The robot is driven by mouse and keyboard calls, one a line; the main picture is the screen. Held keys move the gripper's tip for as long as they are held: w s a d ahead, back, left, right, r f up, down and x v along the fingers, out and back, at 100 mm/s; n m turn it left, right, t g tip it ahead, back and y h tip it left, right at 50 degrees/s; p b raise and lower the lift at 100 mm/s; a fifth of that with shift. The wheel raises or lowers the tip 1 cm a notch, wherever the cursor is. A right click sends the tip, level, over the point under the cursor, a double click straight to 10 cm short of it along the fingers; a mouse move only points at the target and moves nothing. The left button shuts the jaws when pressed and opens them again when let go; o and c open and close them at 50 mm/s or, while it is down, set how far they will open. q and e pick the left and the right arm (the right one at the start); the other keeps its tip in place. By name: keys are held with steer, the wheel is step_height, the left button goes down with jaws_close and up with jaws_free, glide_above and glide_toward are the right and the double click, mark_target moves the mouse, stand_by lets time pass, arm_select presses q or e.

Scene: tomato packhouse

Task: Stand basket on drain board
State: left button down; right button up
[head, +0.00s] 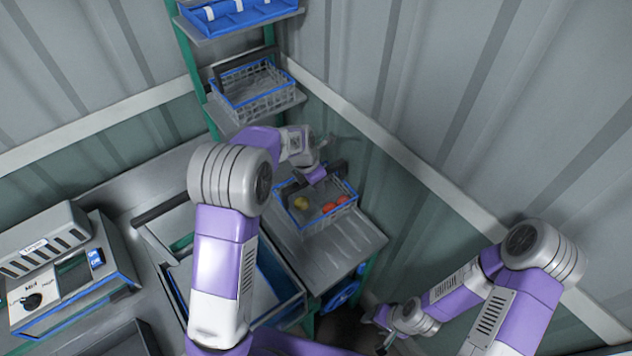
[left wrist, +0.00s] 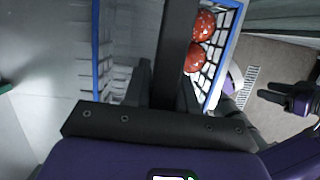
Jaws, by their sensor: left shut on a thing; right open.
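A wire basket with a blue rim (head: 318,222) holds red tomatoes and a yellow one at the back of the grey ribbed drain board (head: 345,252). My left gripper (head: 322,174) is above the basket, shut on its dark handle. In the left wrist view the handle (left wrist: 175,45) runs up between the fingers, with the basket's blue rim (left wrist: 231,50) and two red tomatoes (left wrist: 199,42) beside it. Whether the basket's underside touches the board cannot be told. My right gripper (head: 382,328) is open and empty, low to the right of the board; it also shows in the left wrist view (left wrist: 275,97).
A sink basin (head: 285,282) lies left of the drain board. A second wire basket (head: 252,92) stands on a shelf behind, with a blue crate (head: 235,15) above it. A grey machine (head: 58,265) is at far left. Corrugated walls close off the back and right.

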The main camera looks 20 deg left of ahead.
arm_select(q)
steer(key=b, duration=0.5)
glide_above(318, 202)
steer(key=shift+n, duration=0.3)
steer(key=f, duration=0.5)
steer(key=shift+s+a+f, duration=0.25)
steer(key=shift+f+b, duration=0.65)
steer(key=shift+f, duration=1.1)
steer(key=c, duration=0.8)
jaws_free()
steer(key=shift+c, duration=0.2)
steer(key=c, duration=0.3)
